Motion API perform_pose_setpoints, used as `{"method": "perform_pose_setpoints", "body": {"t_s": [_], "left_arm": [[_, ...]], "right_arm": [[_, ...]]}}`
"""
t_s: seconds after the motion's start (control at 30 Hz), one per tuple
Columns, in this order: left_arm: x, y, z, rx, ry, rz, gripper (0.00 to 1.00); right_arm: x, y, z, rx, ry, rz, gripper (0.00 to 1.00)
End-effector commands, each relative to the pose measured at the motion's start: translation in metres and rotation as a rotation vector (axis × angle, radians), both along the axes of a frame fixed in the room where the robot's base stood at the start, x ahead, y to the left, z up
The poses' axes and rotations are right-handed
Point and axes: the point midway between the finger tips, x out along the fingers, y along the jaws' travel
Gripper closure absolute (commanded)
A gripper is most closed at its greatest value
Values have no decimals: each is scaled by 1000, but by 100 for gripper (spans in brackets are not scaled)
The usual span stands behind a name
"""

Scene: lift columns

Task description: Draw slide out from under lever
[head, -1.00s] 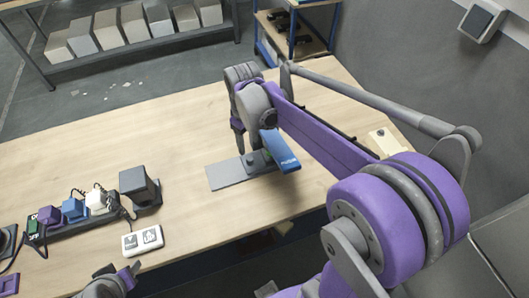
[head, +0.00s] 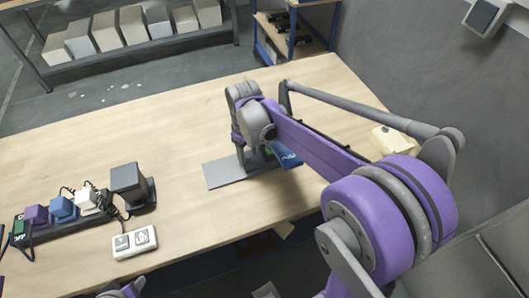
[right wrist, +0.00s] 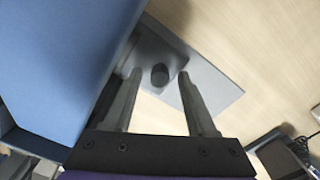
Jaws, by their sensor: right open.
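A flat grey plate (head: 222,173) lies on the wooden table. A blue lever (head: 288,157) with white lettering is at its right end, partly hidden by my right arm; it fills the left of the right wrist view (right wrist: 60,60). A dark round knob (right wrist: 160,75) stands on a grey part at the plate in the right wrist view. My right gripper (right wrist: 160,73) is open, its fingertips on either side of the knob, with gaps visible. In the head view it reaches down over the plate. My left gripper (head: 123,291) only just shows at the bottom edge; its fingers are not clear.
A black rail with purple, blue and white blocks (head: 62,208) and a dark box (head: 128,184) stand at the left. A white two-button switch (head: 135,242) is near the front edge. A cream block (head: 390,140) lies at the right. The table (head: 170,130) behind the plate is clear.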

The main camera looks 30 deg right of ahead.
Motion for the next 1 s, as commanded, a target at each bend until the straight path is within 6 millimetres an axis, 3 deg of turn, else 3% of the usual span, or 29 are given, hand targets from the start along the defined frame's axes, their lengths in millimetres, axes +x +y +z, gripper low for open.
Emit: {"method": "perform_pose_setpoints", "body": {"t_s": [0.1, 0.4, 0.57, 1.0], "left_arm": [[0, 0, 0, 0, 0, 0, 50], [0, 0, 0, 0, 0, 0, 50], [0, 0, 0, 0, 0, 0, 50], [0, 0, 0, 0, 0, 0, 50]], "right_arm": [[0, 0, 0, 0, 0, 0, 44], [0, 0, 0, 0, 0, 0, 98], [0, 1, 0, 0, 0, 0, 100], [6, 26, 0, 1, 0, 2, 100]]}}
